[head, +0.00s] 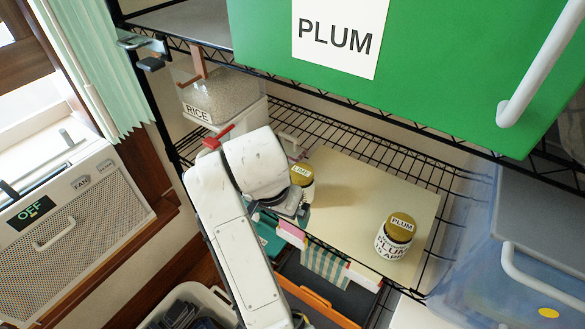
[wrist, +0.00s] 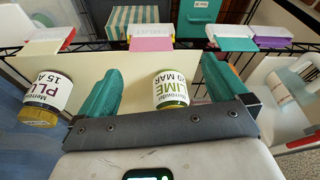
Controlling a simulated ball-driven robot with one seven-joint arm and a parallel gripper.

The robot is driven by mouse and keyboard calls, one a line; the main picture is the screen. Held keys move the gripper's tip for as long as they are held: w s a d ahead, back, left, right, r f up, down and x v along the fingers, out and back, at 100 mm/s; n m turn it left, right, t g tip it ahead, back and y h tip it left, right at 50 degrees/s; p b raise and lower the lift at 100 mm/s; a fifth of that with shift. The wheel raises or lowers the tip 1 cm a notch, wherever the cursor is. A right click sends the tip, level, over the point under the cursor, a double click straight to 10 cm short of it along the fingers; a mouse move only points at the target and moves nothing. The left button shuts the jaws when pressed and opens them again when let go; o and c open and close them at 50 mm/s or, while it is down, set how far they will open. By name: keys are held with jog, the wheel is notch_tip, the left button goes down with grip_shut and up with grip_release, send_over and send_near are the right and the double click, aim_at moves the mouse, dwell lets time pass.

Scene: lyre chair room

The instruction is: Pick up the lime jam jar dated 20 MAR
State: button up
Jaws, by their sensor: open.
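The lime jam jar (head: 303,173) has a gold lid marked LIME and stands on a cream board on the wire shelf, partly hidden by my arm in the head view. In the wrist view the lime jar (wrist: 171,88) appears upside down, with a white label reading LIME and a date that looks like 20 MAR, its first digit partly cut off. My gripper (wrist: 162,68) is open, its teal fingers on either side of the jar with visible gaps. In the head view my gripper (head: 292,206) is at the jar's near side, its fingers mostly hidden.
A plum jar (head: 393,238), labelled 15 A…, stands on the board (head: 350,190) to the right. A RICE container (head: 222,95) is behind left. A clear bin (head: 510,260) is right.

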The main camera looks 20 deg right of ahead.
aim_at(301, 171)
jog(key=w+d, duration=0.6)
jog(key=w, duration=0.1)
jog(key=shift+w+d+r+p, duration=0.15)
jog(key=shift+w+d+p, duration=0.55)
jog(key=shift+w+d, duration=0.55)
notch_tip(301, 171, down, 2)
jog(key=shift+f+p, duration=0.2)
jog(key=shift+p, duration=0.2)
jog(key=shift+w+d+f, duration=0.1)
jog(key=shift+w+f, duration=0.05)
jog(key=shift+f, duration=0.25)
jog(key=c, duration=1.4)
jog(key=shift+r, duration=0.1)
